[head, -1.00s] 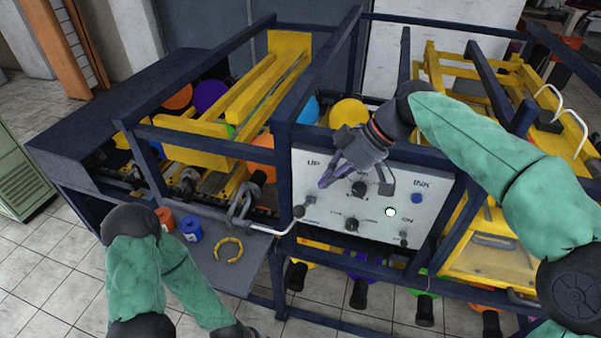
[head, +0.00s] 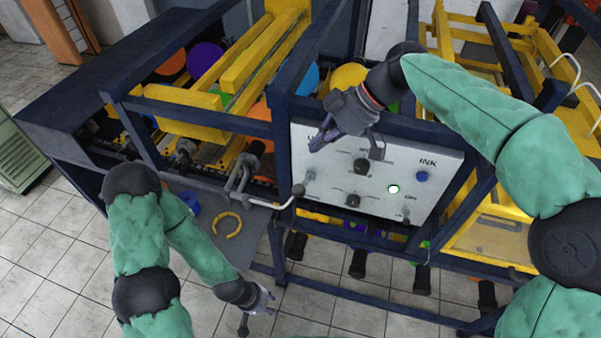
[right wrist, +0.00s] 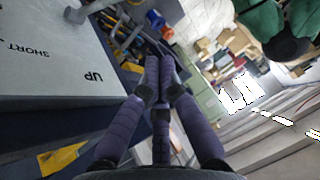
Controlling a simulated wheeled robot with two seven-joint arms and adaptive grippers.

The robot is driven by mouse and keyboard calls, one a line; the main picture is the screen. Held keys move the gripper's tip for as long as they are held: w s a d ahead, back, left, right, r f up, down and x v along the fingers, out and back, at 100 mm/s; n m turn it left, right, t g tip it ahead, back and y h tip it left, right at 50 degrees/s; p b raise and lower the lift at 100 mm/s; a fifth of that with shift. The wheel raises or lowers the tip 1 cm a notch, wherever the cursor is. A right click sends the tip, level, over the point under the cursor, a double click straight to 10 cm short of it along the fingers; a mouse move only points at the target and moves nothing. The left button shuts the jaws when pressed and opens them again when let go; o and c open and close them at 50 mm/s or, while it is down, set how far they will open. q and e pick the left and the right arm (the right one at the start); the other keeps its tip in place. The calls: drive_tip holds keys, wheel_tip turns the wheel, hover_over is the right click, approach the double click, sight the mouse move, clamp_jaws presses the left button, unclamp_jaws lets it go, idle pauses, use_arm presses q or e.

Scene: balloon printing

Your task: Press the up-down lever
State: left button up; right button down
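The up-down lever (head: 310,174) is a small grey lever on the left part of the white control panel (head: 340,208). My right gripper (head: 319,144) is above it, in front of the panel's upper left edge, apart from the lever. Its purple fingers (right wrist: 160,66) are drawn together in the right wrist view, with nothing between them. That view shows the panel's UP and SHORT labels, and a grey lever end (right wrist: 75,14) at the upper left. My left gripper (head: 258,302) hangs low, away from the panel; its finger state is unclear.
A bent crank handle (head: 270,204) with a dark ball end reaches close to the panel's left edge. Dark blue frame bars surround the panel. A yellow ring (head: 226,224) and a blue container (head: 189,202) are on the grey side shelf (head: 233,252).

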hover_over(305, 184)
drive_tip(key=s+a, duration=0.1)
drive_tip(key=s, duration=0.1)
wheel_tip(305, 184, down, 5)
drive_tip(key=shift+w+a+f+p, duration=0.1)
drive_tip(key=shift+w+a+p, duration=0.05)
drive_tip(key=shift+p, duration=0.25)
drive_tip(key=f, duration=0.1)
drive_tip(key=s+f, duration=0.1)
drive_tip(key=f, duration=0.1)
drive_tip(key=shift+f+p, duration=0.3)
drive_tip(key=shift+f, duration=0.3)
